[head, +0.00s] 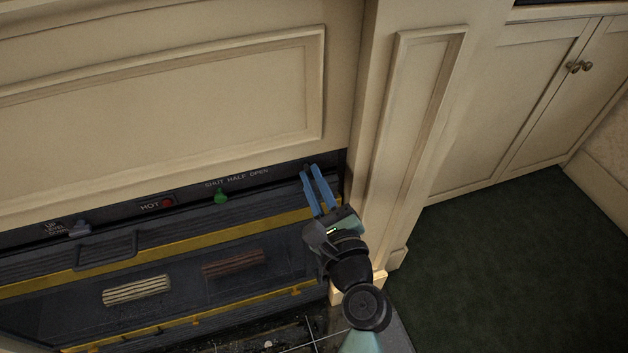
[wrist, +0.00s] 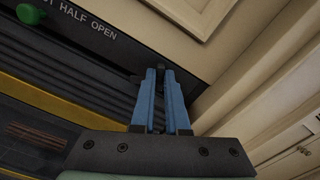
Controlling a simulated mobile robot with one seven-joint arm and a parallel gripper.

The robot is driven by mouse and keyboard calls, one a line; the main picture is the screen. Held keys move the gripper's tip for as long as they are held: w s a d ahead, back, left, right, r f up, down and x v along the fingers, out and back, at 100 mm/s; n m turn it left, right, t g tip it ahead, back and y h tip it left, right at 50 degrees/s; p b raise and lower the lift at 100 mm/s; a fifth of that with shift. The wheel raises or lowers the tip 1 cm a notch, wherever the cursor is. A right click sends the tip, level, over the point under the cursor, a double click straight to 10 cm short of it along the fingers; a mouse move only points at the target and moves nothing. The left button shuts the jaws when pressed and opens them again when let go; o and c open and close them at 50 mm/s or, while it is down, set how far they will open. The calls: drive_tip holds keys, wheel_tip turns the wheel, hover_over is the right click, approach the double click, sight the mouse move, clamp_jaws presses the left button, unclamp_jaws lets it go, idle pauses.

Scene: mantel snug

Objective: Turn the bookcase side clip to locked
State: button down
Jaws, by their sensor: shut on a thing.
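My gripper (head: 310,169) has blue fingers and reaches to the right end of the dark panel under the cream mantel, beside the pilaster. In the wrist view its fingertips (wrist: 160,70) are close together on a small dark piece (wrist: 163,69) at the panel's right end. The fingers hide most of this piece. I cannot tell whether it is the bookcase side clip, or which way it is turned. No "locked" marking can be read, and no bookcase can be made out for certain.
The panel carries a green knob (head: 221,196) under "SHUT HALF OPEN", a red light (head: 168,203) by "HOT", and a grey-blue lever (head: 80,229) at left. The cream pilaster (head: 416,110) stands close on the right. Cabinet doors (head: 540,105) and open green carpet (head: 490,265) lie beyond.

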drive_tip(key=n, duration=0.2)
drive_tip(key=n+b, duration=0.1)
drive_tip(key=n, duration=0.1)
drive_tip(key=n+b, duration=0.1)
drive_tip(key=n, duration=0.1)
drive_tip(key=shift+f, duration=0.25)
drive_tip(key=n+b, duration=0.3)
drive_tip(key=n, duration=0.3)
drive_tip(key=shift+a+n, duration=0.1)
drive_tip(key=shift+n, duration=0.2)
drive_tip(key=c, duration=0.9)
unclamp_jaws()
